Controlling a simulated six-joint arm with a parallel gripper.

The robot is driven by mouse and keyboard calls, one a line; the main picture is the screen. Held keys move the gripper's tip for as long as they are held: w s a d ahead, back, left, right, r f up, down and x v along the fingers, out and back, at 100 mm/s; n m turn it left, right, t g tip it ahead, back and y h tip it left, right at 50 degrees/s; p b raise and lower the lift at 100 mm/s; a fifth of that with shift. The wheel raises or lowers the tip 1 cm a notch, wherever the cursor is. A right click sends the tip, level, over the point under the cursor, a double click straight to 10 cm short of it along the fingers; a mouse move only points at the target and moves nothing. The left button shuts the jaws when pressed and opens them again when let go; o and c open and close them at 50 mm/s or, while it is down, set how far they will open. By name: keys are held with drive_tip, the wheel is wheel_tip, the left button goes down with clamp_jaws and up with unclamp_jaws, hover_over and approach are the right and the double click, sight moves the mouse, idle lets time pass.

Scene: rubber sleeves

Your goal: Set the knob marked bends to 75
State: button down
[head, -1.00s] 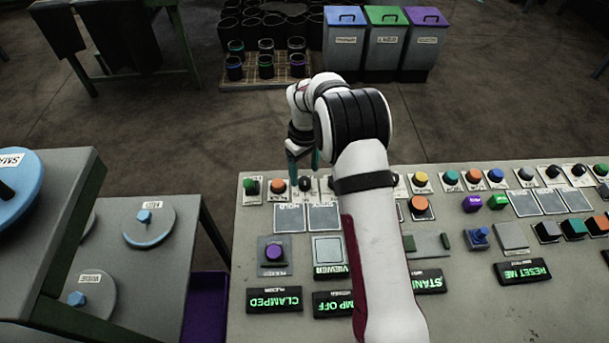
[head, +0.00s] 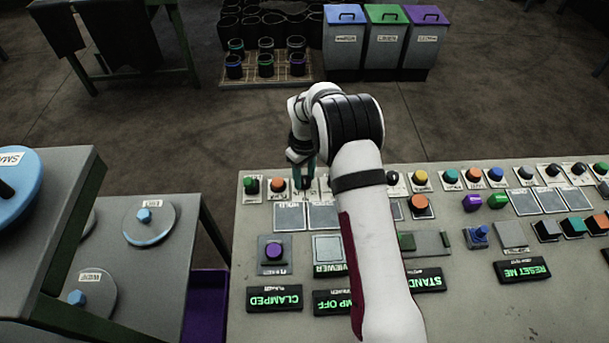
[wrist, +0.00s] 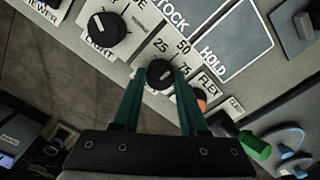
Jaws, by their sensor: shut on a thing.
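A black round knob (wrist: 160,73) with a white pointer line sits on a plate with the numbers 25, 50 and 75 in the wrist view. The pointer seems to lean toward the 75 side, but its exact setting is hard to read. I cannot read the word bends on the plate. My gripper (wrist: 160,82) has its two teal fingers shut on the knob's sides. In the head view my gripper (head: 304,176) is at the far edge of the panel, and its fingers mostly hide the knob.
Another black knob (wrist: 108,28) stands beside it to the left. Orange (head: 278,185) and green (head: 250,185) buttons are close by on the panel (head: 480,310). Flat pads (head: 290,216) lie on its near side. Floor is beyond the panel edge.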

sight(305, 179)
drive_tip(key=shift+m, duration=0.4)
drive_tip(key=m, duration=0.5)
drive_tip(key=shift+m, duration=0.3)
drive_tip(key=m, duration=0.5)
drive_tip(key=shift+m, duration=0.4)
drive_tip(key=shift+c, duration=2.2)
unclamp_jaws()
drive_tip(key=shift+r, duration=0.1)
wheel_tip(305, 179, up, 16)
